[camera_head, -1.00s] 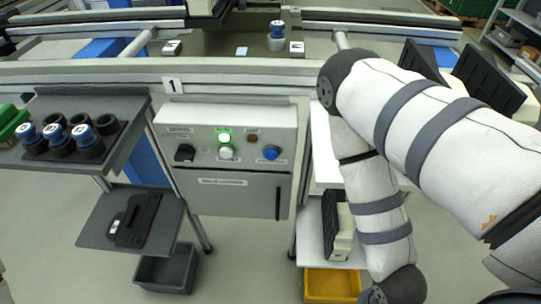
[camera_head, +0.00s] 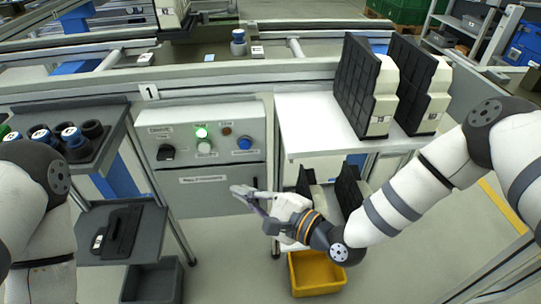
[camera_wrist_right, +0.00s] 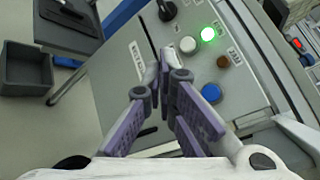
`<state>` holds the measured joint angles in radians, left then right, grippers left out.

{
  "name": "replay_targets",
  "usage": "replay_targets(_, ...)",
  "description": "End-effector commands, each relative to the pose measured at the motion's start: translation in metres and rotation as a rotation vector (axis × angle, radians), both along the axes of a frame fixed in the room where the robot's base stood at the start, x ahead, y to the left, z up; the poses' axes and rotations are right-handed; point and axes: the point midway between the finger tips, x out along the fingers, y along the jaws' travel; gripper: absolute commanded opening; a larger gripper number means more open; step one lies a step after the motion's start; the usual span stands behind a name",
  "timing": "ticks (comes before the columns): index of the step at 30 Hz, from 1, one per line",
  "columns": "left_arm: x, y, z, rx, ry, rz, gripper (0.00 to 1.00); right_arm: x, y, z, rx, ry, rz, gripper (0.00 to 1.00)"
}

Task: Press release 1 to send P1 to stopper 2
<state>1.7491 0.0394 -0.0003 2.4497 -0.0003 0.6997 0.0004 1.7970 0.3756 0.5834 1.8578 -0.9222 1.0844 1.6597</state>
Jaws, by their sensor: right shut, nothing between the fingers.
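The control box (camera_head: 201,140) hangs below the plate marked 1 (camera_head: 149,92). It bears a black switch (camera_head: 166,153), a lit green lamp (camera_head: 201,132), a white button (camera_head: 204,147), a dark reddish lamp (camera_head: 226,131) and a blue button (camera_head: 244,143). I cannot read which button is release 1. My right gripper (camera_head: 240,191) is shut and empty, in front of the box's lower door, below the blue button and apart from it. In the right wrist view its purple-grey fingers (camera_wrist_right: 164,65) point toward the panel, with the blue button (camera_wrist_right: 211,93) right of them. My left gripper is out of frame.
A blue-topped part (camera_head: 238,38) stands on the conveyor behind. A shelf (camera_head: 300,118) at right holds two black-and-cream blocks (camera_head: 364,85). A rack (camera_head: 90,160) with dark cups is at left. A yellow bin (camera_head: 316,274) is below.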

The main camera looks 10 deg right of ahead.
Motion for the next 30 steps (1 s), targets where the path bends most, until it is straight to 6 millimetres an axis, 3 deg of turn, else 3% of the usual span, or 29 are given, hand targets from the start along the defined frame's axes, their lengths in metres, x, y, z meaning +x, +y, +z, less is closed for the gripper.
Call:
replay_targets(6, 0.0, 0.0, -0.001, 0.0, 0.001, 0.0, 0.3, 0.013, -0.001, 0.018, 0.086, -0.011, -0.014, 0.0)
replay_targets(17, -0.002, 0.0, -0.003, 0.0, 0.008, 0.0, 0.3, 0.018, 0.0, 0.016, 0.082, -0.009, -0.014, 0.0)
replay_targets(30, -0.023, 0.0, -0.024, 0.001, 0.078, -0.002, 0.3, 0.079, -0.001, 0.01, 0.082, -0.003, -0.014, 0.0)
